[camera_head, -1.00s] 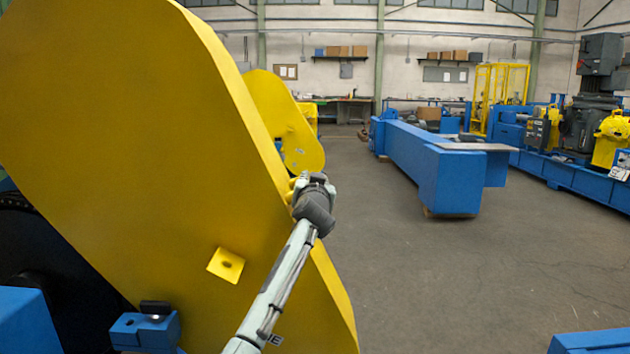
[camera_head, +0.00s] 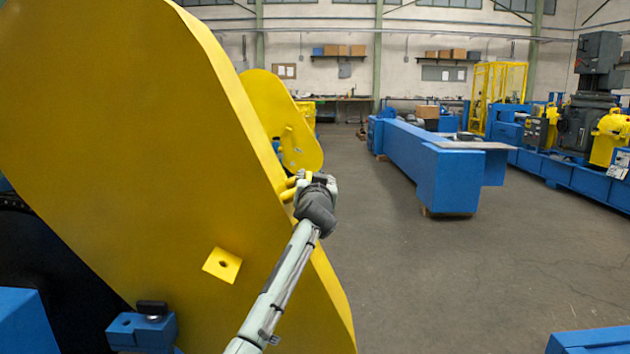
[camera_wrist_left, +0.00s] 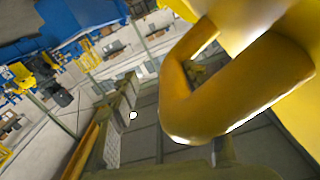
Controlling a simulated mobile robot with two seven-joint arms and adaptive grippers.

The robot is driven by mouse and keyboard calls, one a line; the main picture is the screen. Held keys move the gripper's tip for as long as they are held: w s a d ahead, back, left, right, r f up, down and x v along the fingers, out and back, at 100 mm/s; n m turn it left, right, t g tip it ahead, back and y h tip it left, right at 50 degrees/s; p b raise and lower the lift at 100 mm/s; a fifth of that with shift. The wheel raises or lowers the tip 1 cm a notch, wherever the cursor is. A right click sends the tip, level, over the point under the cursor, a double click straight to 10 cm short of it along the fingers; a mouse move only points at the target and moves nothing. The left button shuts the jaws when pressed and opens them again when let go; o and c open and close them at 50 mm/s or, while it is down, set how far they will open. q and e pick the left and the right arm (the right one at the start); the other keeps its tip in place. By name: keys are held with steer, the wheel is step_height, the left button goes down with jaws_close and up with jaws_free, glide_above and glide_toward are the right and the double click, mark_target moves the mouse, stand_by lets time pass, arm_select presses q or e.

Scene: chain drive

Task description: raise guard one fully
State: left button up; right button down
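The large yellow guard (camera_head: 130,130) fills the left of the head view and stands tilted up, with dark machinery showing below it. A yellow tab with a hole (camera_head: 222,264) sits on its face. Its yellow handle (camera_head: 287,190) is on the right edge and shows large as a bent bar in the left wrist view (camera_wrist_left: 230,95). My left gripper (camera_head: 313,180) is beside the handle's outer end. Its fingers are not clear, so I cannot tell whether it grips the bar. My right gripper is not in view.
A blue bracket with a black knob (camera_head: 143,328) stands below the guard. A second yellow guard (camera_head: 275,115) is behind. A long blue beam (camera_head: 425,160) lies across open grey floor (camera_head: 480,280). Blue machines (camera_head: 570,165) line the right.

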arm_select(q)
steer(key=shift+s+d, duration=0.1)
steer(key=shift+s, duration=0.05)
steer(key=s, duration=1.1)
steer(key=shift+s, duration=0.4)
